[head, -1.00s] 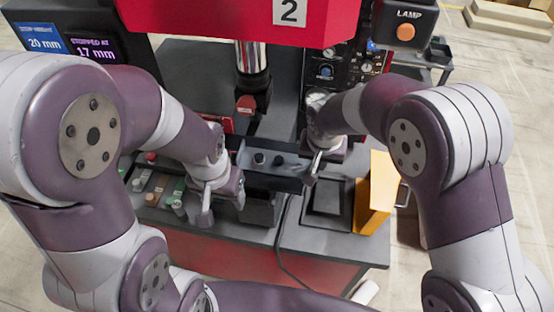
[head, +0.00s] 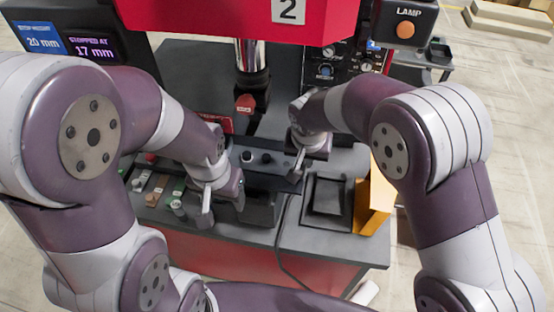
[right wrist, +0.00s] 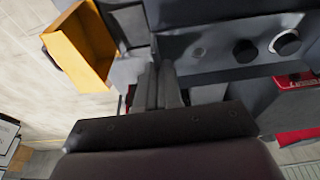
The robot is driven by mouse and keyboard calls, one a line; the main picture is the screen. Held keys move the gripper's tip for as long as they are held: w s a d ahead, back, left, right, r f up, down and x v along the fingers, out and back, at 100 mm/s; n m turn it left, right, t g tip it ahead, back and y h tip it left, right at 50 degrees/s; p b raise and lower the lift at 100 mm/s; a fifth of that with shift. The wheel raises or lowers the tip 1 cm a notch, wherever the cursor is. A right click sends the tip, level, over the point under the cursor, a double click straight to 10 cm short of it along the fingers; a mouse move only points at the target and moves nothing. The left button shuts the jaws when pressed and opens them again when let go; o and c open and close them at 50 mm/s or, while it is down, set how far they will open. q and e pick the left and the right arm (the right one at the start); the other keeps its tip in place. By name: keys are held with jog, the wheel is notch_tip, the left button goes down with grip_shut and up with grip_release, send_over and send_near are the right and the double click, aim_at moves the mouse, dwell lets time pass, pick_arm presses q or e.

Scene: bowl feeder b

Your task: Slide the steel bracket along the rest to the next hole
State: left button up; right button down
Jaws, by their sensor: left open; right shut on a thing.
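The steel bracket (head: 257,162) is a grey strip lying across the machine front below the chrome ram, with two dark knobs on its face. In the right wrist view the bracket (right wrist: 222,56) shows the two knobs, one with a bright ring, and a small faint round mark. My right gripper (head: 296,172) is shut on the bracket's right end; its fingers (right wrist: 161,88) also show in the wrist view, where the grip itself is partly hidden. My left gripper (head: 206,212) is open, at the lower left of the bracket and seemingly apart from it.
An orange bin (head: 375,202) stands at the right edge beside a dark square tray (head: 327,197). The red press head (head: 235,15) hangs above.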

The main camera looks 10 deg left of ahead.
jog(key=shift+a, duration=0.95)
dwell(0.3)
jog(key=c, duration=1.2)
grip_release()
jog(key=shift+a, duration=0.1)
jog(key=p+v, duration=0.1)
jog(key=v, duration=0.1)
jog(key=w+p+v, duration=0.1)
jog(key=p+v, duration=0.2)
jog(key=v, duration=0.2)
jog(key=shift+w+r+p, duration=0.15)
jog(key=shift+w+p, duration=0.2)
